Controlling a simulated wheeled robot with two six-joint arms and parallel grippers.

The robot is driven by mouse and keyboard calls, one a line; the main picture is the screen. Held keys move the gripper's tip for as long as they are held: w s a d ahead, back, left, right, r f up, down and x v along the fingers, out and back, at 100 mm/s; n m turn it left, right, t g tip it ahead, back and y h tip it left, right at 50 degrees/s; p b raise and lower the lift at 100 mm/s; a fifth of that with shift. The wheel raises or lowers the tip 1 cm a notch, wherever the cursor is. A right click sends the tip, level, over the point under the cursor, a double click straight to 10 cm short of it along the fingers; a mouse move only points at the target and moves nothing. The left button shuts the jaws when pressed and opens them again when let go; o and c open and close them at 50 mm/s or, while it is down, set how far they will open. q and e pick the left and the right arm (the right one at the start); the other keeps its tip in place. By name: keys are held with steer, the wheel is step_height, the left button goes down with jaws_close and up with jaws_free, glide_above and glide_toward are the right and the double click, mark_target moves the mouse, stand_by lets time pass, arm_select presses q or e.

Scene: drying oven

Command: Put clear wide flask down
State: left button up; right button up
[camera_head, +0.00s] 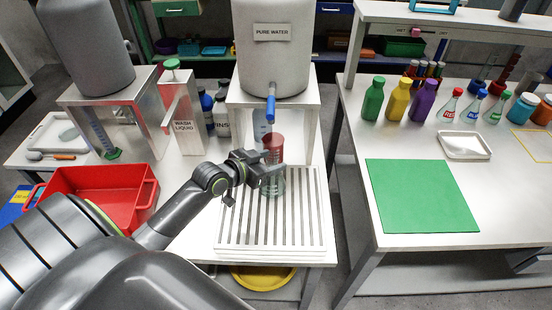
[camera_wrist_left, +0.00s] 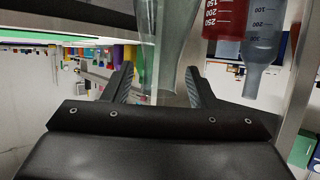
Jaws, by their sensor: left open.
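A clear, slightly greenish flask (camera_head: 273,187) stands at the slatted white rack (camera_head: 232,236), just below and in front of my left gripper (camera_head: 266,171). In the left wrist view the clear flask (camera_wrist_left: 167,50) shows between the two spread fingers of my left gripper (camera_wrist_left: 160,88), with a gap at the sides. The fingers are open. The flask's ends are partly hidden or cut off. My right gripper is not in view.
A red graduated vessel (camera_head: 273,143) and a clear one (camera_head: 261,122) stand just behind the flask, under the pure water tank (camera_head: 272,60). A red bin (camera_head: 103,188) is on the left. The green mat (camera_head: 420,197) on the right table is clear.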

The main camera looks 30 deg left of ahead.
arm_select(q)
steer(key=v, duration=0.9)
steer(key=shift+s+p, duration=0.15)
steer(key=shift+p, duration=0.2)
